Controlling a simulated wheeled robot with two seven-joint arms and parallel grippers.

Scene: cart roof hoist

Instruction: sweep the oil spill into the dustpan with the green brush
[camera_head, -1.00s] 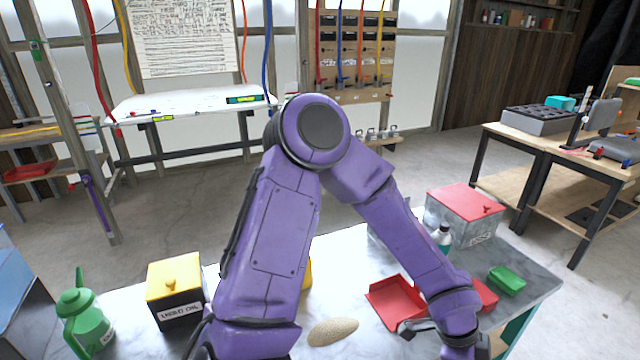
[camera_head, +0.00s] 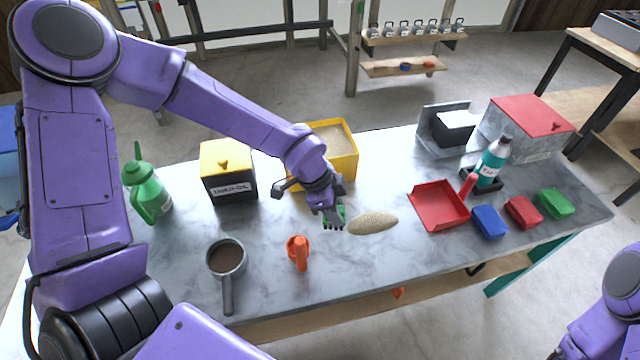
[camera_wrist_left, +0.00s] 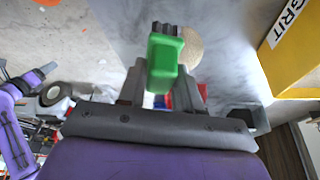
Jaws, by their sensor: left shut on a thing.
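My left gripper (camera_head: 328,203) is shut on the green brush (camera_head: 342,215), just above the table to the left of the spill. In the left wrist view the green brush (camera_wrist_left: 165,62) sits between the fingers, with its dark bristles pointing away. The spill (camera_head: 372,223) is an oval, sandy, grainy patch on the grey tabletop; part of it shows behind the brush in the wrist view (camera_wrist_left: 190,46). The red dustpan (camera_head: 438,206) lies to the right of the spill, its handle (camera_head: 467,185) toward the bottle. My right gripper is out of view.
A yellow grit box (camera_head: 343,160) stands behind my gripper. An orange object (camera_head: 298,250) and a grey pan (camera_head: 226,258) are at the front left. Blue (camera_head: 488,221), red (camera_head: 523,212) and green (camera_head: 556,203) blocks and a teal bottle (camera_head: 493,160) are right of the dustpan.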

